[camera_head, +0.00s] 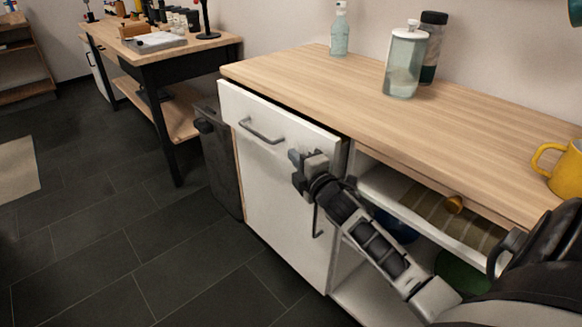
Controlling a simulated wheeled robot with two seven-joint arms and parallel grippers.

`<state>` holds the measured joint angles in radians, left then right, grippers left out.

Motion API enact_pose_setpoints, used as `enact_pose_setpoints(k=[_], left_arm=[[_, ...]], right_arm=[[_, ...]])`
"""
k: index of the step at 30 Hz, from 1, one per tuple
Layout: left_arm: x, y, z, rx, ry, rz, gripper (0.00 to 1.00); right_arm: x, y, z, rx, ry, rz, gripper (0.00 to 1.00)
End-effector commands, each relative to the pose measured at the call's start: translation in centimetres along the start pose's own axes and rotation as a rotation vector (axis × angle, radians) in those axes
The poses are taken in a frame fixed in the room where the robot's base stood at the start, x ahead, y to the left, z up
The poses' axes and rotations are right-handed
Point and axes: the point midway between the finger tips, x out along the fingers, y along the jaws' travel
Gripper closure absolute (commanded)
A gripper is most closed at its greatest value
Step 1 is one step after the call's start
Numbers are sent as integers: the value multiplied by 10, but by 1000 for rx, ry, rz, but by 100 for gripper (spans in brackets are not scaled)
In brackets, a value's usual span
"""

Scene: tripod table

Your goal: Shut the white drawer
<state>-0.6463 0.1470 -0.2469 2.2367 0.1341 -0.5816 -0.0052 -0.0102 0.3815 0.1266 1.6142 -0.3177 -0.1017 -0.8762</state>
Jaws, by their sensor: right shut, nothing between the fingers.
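The white drawer (289,133) is at the upper left of the wooden-topped cabinet, with a dark bar handle (262,132) on its front. Its front stands slightly out from the cabinet, with a dark gap under the worktop edge and at its right end. My right gripper (303,170) is shut and empty at the lower right part of the drawer front, right of the handle. I cannot tell whether it touches the front. My arm hides part of the cabinet below. My left gripper is not in view.
Below the drawer is a white door (270,205) with a dark handle. Open shelves lie to the right. On the worktop (300,82) stand a glass jar (404,65), bottles and a yellow mug (568,172). A dark bin (217,160) stands left of the cabinet.

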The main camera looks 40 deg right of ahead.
Motion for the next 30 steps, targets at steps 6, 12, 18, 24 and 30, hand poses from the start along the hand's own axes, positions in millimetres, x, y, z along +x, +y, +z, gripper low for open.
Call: enact_pose_setpoints(k=[6,12,18,24,30], left_arm=[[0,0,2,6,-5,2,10],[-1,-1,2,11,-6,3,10],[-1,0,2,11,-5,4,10],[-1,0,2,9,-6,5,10],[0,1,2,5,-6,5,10]], right_arm=[[1,0,6,2,0,1,100],[1,0,6,2,0,1,100],[8,0,30,-5,-1,0,100],[13,0,53,0,0,1,100],[13,1,55,1,-4,1,100]])
